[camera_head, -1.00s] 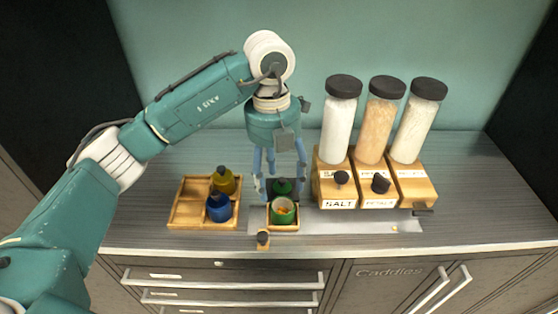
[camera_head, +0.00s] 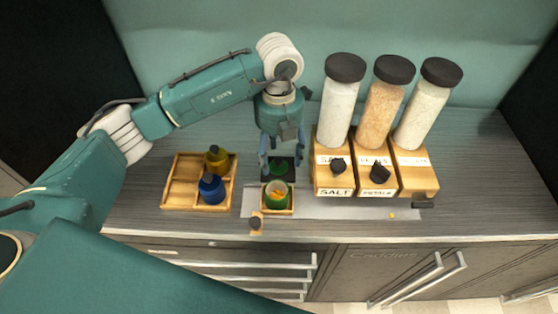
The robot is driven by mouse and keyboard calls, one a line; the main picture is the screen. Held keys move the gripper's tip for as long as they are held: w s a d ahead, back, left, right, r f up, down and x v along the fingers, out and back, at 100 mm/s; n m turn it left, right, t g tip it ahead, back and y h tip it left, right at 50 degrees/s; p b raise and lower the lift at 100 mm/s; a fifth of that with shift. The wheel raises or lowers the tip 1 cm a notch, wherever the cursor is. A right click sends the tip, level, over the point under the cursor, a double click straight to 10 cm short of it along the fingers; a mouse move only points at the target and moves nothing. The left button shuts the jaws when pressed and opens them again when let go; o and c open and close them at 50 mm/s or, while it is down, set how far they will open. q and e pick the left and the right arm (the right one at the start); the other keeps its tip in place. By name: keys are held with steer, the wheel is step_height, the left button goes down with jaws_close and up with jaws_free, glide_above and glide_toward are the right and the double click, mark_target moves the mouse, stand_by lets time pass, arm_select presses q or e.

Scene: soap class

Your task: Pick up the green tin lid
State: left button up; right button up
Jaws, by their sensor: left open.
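The green tin lid (camera_head: 279,167) lies on a small dark pad behind the green tin. The open green tin (camera_head: 276,195), with something orange and pale inside, stands in a small wooden tray (camera_head: 291,211). My left gripper (camera_head: 280,163) points down over the lid. It is open, with one blue-grey finger on each side of the lid. I cannot tell whether the fingers touch it. My right gripper is not in view.
At left, a wooden caddy (camera_head: 168,203) holds a yellow bottle (camera_head: 217,160) and a blue bottle (camera_head: 211,188). At right stand several tall dispensers on wooden bases, one labelled salt (camera_head: 336,192). A small dark-topped stopper (camera_head: 256,222) is near the counter's front edge.

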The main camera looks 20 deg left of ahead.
arm_select(q)
step_height(320, 180, down, 2)
steer(key=shift+s+a, duration=0.1)
steer(key=shift+f, duration=0.25)
steer(key=c, duration=1)
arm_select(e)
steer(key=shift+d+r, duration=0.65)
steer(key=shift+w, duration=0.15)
